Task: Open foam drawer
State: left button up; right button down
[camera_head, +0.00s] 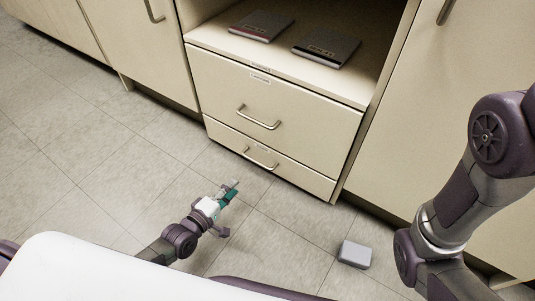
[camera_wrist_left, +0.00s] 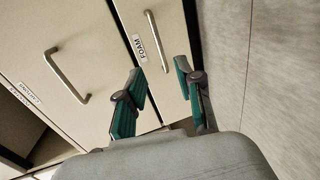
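The foam drawer (camera_head: 300,174) is the low bottom drawer under a larger drawer (camera_head: 310,117), and its front looks flush and shut. Its label reads FOAM in the left wrist view. Its bar handle (camera_head: 260,158) also shows in the left wrist view (camera_wrist_left: 157,42), beyond the fingertips. My left gripper (camera_head: 230,187) is low over the floor in front of this handle. Its green-padded fingers (camera_wrist_left: 162,82) are open, with nothing between them, and appear apart from the handle. My right arm shows at the right, but its gripper is out of view.
Two dark flat boxes (camera_head: 261,25) (camera_head: 326,48) lie on the open shelf above the drawers. Closed cupboards stand on both sides. A small grey block (camera_head: 355,253) lies on the floor to the right. The tiled floor before the drawers is otherwise clear.

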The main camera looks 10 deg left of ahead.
aim_at(258, 162)
pick_arm(q)
jog(key=b+x, duration=0.8)
jog(key=x, duration=0.6)
jog(key=shift+w+d, duration=0.1)
jog(key=shift+w, duration=0.2)
jog(key=shift+r, duration=0.1)
grip_shut()
